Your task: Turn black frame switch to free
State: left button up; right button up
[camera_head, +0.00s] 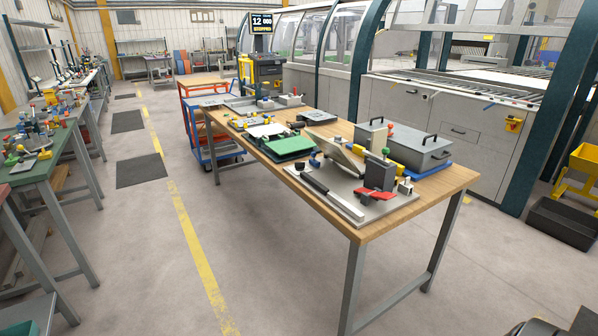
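A wooden work table (440,182) stands at the middle right with fixtures on it. A green panel in a black frame (289,146) lies near the table's middle. A flat dark frame-like piece (318,117) lies behind it. On a grey plate near the front stand a dark grey block (380,174) and a red lever-like part (374,194). I cannot tell which part is the black frame switch, or its setting; labels are too small to read.
A grey case with black handles (405,147) sits at the table's right. A cluttered green bench (60,165) runs along the left. A blue cart (218,157) stands beyond the table. A dark bin (562,222) is on the right floor. The left aisle floor is clear.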

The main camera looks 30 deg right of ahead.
aim_at(300, 166)
jog(key=u, duration=0.15)
jog(key=i, duration=2.15)
jog(key=z, duration=3.2)
